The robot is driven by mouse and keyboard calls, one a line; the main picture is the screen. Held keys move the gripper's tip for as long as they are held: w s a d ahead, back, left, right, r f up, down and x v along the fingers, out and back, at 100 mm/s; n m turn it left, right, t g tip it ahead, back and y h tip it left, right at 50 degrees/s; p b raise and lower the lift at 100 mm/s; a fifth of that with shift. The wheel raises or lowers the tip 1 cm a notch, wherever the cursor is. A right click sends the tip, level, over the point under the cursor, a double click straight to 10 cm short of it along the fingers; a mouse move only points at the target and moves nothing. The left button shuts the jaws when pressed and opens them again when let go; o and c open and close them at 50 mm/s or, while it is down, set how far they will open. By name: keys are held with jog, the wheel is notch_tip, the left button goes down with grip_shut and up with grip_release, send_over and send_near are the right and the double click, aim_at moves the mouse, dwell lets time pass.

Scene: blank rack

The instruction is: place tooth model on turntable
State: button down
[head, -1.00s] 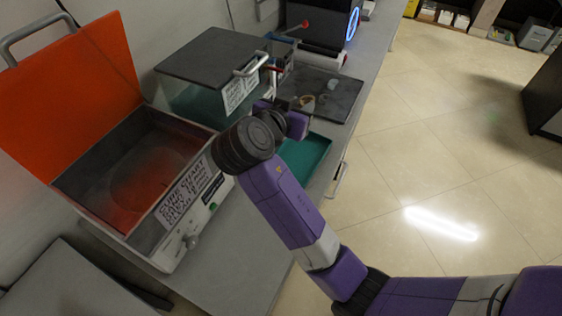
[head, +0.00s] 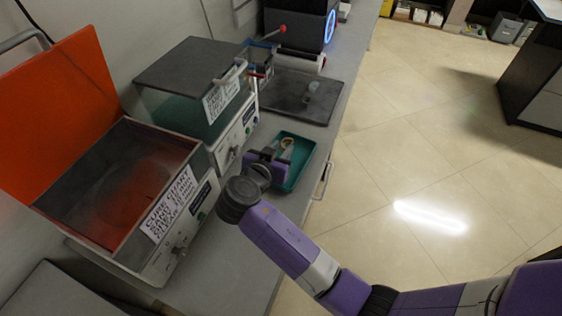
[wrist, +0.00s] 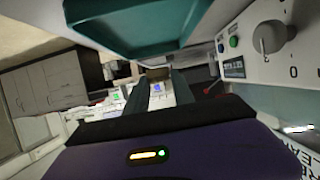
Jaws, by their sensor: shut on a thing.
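My gripper (head: 283,149) is shut on a small beige, arch-shaped tooth model (head: 287,143), seen above the green tray in the head view. In the wrist view the two dark fingers (wrist: 160,88) point away from the camera, and the model cannot be made out clearly between them. The turntable (head: 137,187) shows as a dim round disc with a reddish tint on the floor of the cure box (head: 176,236), whose orange lid (head: 55,110) stands open. My gripper is to the right of this box, apart from the turntable.
A green tray (head: 308,148) lies on the bench; it also shows in the wrist view (wrist: 140,45). A second box with a dark lid (head: 190,75) stands behind the cure box. A dark plate (head: 285,98) holds a small translucent piece (head: 313,87). The floor is clear at right.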

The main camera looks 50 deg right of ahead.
jog(key=shift+f, duration=2.95)
jog(key=shift+f+b, duration=0.15)
jog(key=shift+b, duration=0.15)
jog(key=c, duration=1.1)
grip_release()
jog(key=shift+o, duration=0.2)
jog(key=shift+p, duration=0.6)
